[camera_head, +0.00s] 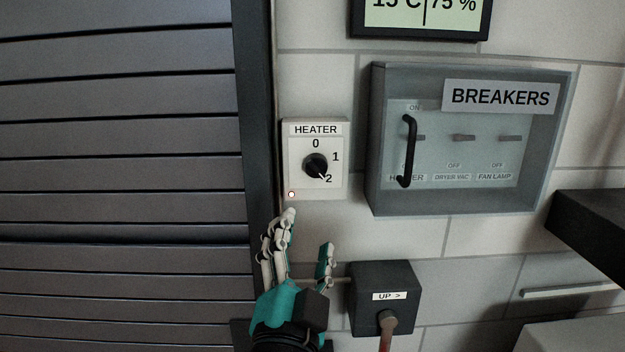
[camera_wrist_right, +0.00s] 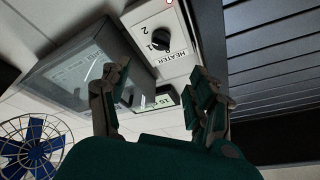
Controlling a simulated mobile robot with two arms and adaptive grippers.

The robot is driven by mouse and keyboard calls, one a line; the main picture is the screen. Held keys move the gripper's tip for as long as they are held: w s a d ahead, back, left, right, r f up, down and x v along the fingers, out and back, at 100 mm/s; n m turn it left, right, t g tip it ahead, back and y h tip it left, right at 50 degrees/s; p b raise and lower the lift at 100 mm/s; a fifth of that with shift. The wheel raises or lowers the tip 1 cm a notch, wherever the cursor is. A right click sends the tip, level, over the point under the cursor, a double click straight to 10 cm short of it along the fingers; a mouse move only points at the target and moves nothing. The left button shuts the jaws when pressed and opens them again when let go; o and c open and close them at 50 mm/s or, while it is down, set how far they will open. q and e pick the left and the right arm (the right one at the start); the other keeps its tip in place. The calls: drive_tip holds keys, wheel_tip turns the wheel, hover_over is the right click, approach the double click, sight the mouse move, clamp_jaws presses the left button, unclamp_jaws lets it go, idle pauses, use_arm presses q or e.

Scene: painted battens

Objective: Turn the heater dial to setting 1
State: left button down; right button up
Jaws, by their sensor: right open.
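The heater panel (camera_head: 298,184) is a white plate on the tiled wall, marked 0, 1 and 2. Its black dial (camera_head: 316,166) has a pale pointer mark aimed down and right, toward 2. A small red-rimmed lamp (camera_head: 291,194) sits at the panel's lower left corner. My right gripper (camera_head: 309,230) is open and empty, just below the panel in the head view and apart from the dial. In the right wrist view the dial (camera_wrist_right: 162,38) shows beyond the open fingers (camera_wrist_right: 160,75). My left gripper is not in view.
A clear-fronted breaker box (camera_head: 470,205) with a black handle (camera_head: 408,150) is right of the panel. A dark "UP" box (camera_head: 400,275) with a reddish lever (camera_head: 387,325) is below. Grey slats (camera_head: 120,150) fill the left. A blue fan (camera_wrist_right: 30,145) shows in the wrist view.

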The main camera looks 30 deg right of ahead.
sight(316, 172)
drive_tip(key=p+x, duration=0.3)
drive_tip(key=x, duration=1.1)
drive_tip(key=shift+w+d+r, duration=0.1)
drive_tip(key=shift+w+d, duration=0.05)
drive_tip(key=shift+w, duration=0.15)
drive_tip(key=shift+w+d+p, duration=0.35)
drive_tip(key=shift+w+p, duration=0.05)
drive_tip(key=shift+w, duration=0.05)
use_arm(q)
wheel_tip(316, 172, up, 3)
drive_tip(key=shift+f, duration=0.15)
use_arm(e)
drive_tip(key=shift+s, duration=0.1)
drive_tip(key=c, duration=1.1)
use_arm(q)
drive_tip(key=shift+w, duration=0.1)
use_arm(e)
drive_tip(key=shift+c, duration=0.2)
